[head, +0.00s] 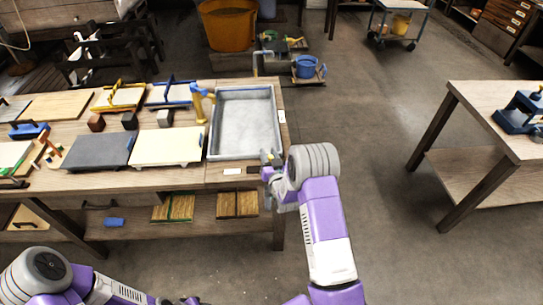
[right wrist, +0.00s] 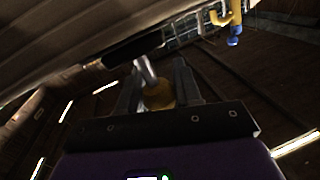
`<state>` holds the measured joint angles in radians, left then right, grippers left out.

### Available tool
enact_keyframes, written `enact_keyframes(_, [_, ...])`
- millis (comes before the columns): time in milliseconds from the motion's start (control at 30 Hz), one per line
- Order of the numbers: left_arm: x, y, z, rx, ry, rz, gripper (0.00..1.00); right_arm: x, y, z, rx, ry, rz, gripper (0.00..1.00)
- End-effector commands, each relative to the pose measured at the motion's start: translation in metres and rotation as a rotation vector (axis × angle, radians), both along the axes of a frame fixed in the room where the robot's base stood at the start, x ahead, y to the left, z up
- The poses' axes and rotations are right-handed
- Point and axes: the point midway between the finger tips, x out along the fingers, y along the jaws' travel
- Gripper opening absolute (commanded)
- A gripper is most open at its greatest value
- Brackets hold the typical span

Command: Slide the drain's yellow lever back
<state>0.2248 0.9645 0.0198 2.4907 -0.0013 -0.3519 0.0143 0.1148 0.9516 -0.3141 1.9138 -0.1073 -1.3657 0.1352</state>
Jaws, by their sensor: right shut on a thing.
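The grey tray (head: 245,125) lies at the right end of the wooden bench in the head view. My right gripper (head: 270,162) is at its near right corner, by the bench edge. In the right wrist view my right gripper (right wrist: 158,84) is shut on the yellow lever (right wrist: 158,96), which shows between its two fingers. A pale metal stem (right wrist: 146,70) runs up from it to a dark pipe (right wrist: 133,47) under the bench. The gripper mostly hides the lever in the head view.
A yellow tap-like fitting (head: 200,100) stands at the tray's left. A cream board (head: 168,146) and a dark board (head: 97,151) lie left of it. Bundled wood slats (head: 237,204) sit on the lower shelf. Floor (head: 375,130) is clear toward the right-hand table (head: 495,105).

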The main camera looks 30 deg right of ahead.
Motion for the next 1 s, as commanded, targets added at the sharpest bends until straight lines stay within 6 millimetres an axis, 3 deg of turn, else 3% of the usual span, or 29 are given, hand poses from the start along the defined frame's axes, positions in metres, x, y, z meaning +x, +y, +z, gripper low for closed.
enact_keyframes(67, [0.000, 0.000, 0.000, 0.000, 0.000, 0.000, 0.43, -0.002, -0.005, 0.000, -0.003, 0.002, -0.010, 0.00])
enact_keyframes(100, [0.000, 0.000, 0.000, 0.000, 0.000, 0.000, 0.43, -0.002, -0.006, 0.000, -0.004, 0.002, -0.012, 0.40])
enact_keyframes(233, [0.000, 0.000, 0.000, 0.000, 0.000, 0.000, 0.43, -0.002, -0.005, 0.000, -0.003, 0.002, -0.011, 0.58])
enact_keyframes(567, [0.000, 0.000, 0.001, 0.000, 0.000, 0.000, 0.43, -0.004, -0.003, 0.000, -0.002, 0.002, -0.008, 0.58])
enact_keyframes(1000, [0.000, 0.000, 0.007, 0.000, 0.000, 0.000, 0.43, -0.064, 0.008, 0.000, -0.001, 0.004, -0.008, 0.58])
